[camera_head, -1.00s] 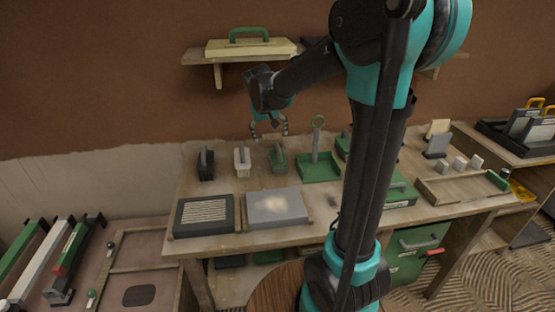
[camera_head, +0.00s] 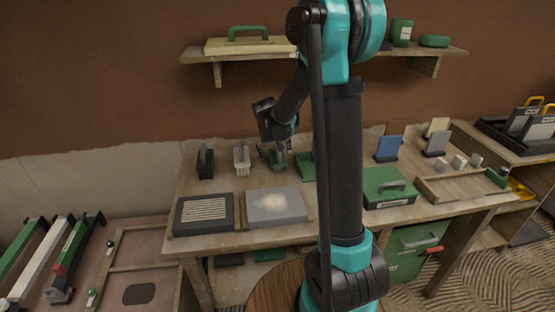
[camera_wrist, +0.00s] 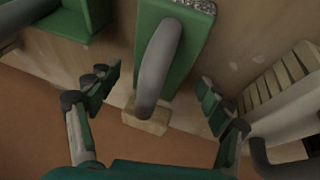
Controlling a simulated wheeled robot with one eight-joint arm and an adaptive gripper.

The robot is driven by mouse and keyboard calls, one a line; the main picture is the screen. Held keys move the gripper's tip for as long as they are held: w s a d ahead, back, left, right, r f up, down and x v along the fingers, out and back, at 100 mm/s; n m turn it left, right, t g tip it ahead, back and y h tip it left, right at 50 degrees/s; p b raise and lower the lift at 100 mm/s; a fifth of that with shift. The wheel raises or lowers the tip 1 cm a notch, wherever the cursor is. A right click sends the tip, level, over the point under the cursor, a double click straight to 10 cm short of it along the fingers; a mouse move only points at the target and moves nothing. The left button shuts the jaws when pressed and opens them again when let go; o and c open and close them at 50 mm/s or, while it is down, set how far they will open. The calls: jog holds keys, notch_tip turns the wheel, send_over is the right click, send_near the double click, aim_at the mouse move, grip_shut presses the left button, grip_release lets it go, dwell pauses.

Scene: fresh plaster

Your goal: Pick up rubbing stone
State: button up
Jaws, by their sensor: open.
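A green-bodied tool with a grey bar handle and a speckled grey edge, which looks like the rubbing stone (camera_wrist: 190,55), stands on a small wooden block (camera_wrist: 148,116) in the wrist view. In the head view it (camera_head: 279,166) is in the back row on the workbench, partly hidden by my gripper (camera_head: 274,151). My gripper (camera_wrist: 155,94) is open and empty. Its fingers are on either side of the grey handle, apart from it, one left and one right. I cannot tell the height gap between fingertips and handle.
A white ribbed tool (camera_head: 241,158) and a dark tool (camera_head: 205,164) stand to the left. A green tray (camera_head: 306,167) is close on the right. Two flat trays, one dark (camera_head: 203,230) and one grey (camera_head: 275,221), lie in front. A shelf (camera_head: 217,56) hangs above.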

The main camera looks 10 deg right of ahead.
jog(key=shift+w+d+f, duration=0.1)
jog(key=shift+w+f, duration=0.05)
jog(key=shift+f, duration=0.3)
grip_shut()
dwell(0.3)
jog(key=shift+r, duration=0.15)
notch_tip(320, 180, up, 20)
dwell(0.4)
